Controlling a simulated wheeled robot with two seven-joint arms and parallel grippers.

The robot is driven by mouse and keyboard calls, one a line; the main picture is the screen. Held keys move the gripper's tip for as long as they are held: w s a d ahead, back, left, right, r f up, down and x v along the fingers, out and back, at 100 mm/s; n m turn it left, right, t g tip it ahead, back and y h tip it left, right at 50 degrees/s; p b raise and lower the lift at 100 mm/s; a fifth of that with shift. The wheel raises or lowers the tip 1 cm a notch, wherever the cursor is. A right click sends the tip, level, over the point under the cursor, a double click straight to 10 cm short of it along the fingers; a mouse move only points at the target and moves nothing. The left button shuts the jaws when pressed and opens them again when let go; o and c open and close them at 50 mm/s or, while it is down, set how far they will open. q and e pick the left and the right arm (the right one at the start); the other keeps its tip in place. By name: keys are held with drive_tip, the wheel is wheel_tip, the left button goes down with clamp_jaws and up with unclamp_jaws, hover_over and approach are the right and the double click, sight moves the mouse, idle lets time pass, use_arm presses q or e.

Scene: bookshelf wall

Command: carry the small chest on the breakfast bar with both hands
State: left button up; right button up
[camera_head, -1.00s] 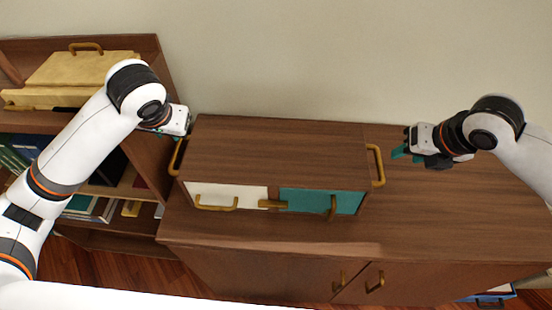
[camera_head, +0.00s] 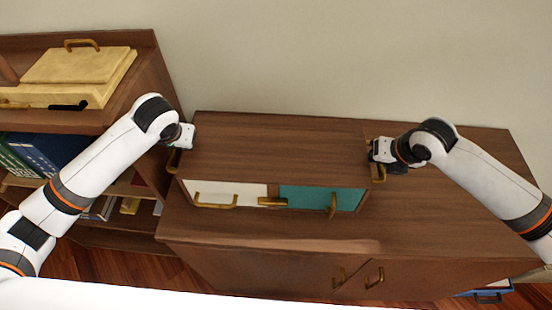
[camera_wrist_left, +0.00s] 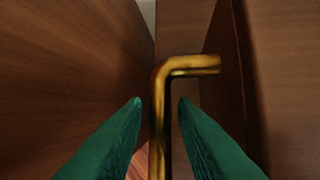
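The small chest (camera_head: 280,150) is a brown wooden box on a brown cabinet top (camera_head: 440,215). Its front has a white panel (camera_head: 225,188) and a teal panel (camera_head: 305,196), with brass handles. A brass side handle (camera_head: 173,162) is on its left and another (camera_head: 379,172) on its right. My left gripper (camera_head: 183,146) is at the left handle. In the left wrist view its two green fingers (camera_wrist_left: 160,103) are apart, with the brass handle bar between them. My right gripper (camera_head: 377,160) is at the right handle; its fingers are hidden there.
A bookshelf (camera_head: 140,100) stands close on the left, holding a yellow box (camera_head: 80,70) and several books (camera_head: 40,150). The wall is behind the chest. The cabinet top is clear in front and to the right. A blue box (camera_head: 487,290) is at the lower right.

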use_arm(q)
drive_tip(key=c, duration=0.5)
use_arm(e)
drive_tip(key=c, duration=0.5)
use_arm(q)
clamp_jaws()
use_arm(e)
clamp_jaws()
use_arm(q)
drive_tip(key=shift+w+r, duration=0.1)
use_arm(e)
drive_tip(key=shift+w+r, duration=0.1)
